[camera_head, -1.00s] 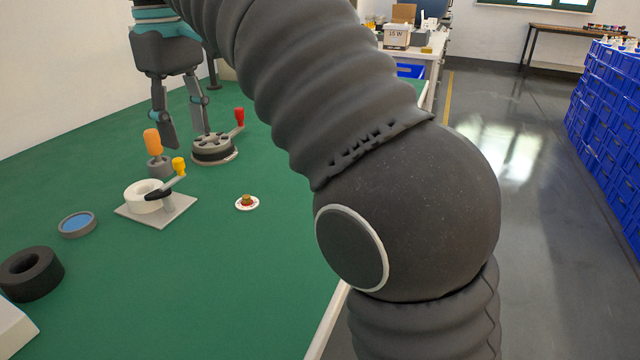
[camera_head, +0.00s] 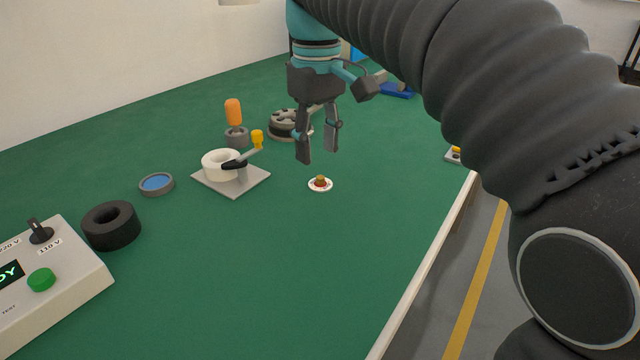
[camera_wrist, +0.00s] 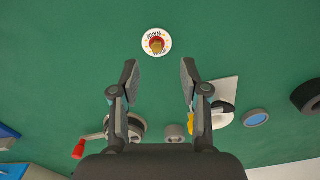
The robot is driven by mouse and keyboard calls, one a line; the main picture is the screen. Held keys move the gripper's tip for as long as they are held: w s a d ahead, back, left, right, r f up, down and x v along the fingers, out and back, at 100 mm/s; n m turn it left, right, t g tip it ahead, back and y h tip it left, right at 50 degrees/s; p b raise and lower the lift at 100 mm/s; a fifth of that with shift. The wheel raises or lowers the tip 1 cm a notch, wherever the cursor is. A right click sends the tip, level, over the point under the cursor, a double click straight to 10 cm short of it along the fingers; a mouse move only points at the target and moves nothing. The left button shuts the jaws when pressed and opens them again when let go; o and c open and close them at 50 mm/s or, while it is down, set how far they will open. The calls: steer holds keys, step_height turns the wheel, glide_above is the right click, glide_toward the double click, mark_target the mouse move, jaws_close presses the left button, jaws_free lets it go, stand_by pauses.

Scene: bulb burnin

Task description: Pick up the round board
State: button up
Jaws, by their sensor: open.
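The round board (camera_head: 320,189) is a small white disc with a red and brownish part at its middle, lying flat on the green table. In the wrist view the board (camera_wrist: 147,47) lies beyond the fingertips, a little above the gap between them. My gripper (camera_head: 317,155) is open and empty, pointing down above the table near the board. In the wrist view my gripper (camera_wrist: 157,70) shows both fingers apart with only green table between them.
A white ring on a grey plate with a yellow-knobbed lever (camera_head: 256,181) stands left of the board. An orange-handled tool (camera_head: 233,112), a dark round fixture (camera_head: 283,124), a blue-topped dish (camera_head: 156,184), a black ring (camera_head: 111,225) and a control box (camera_head: 75,290) are farther around. Table right of the board is clear.

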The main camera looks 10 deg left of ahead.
mark_target(321, 177)
steer(key=shift+d+f+b, duration=0.15)
steer(key=shift+f+b, duration=0.1)
steer(key=shift+f, duration=1.1)
steer(key=shift+d+f+b, duration=0.1)
steer(key=shift+f+b, duration=0.1)
steer(key=shift+f, duration=1.15)
steer(key=c, duration=0.8)
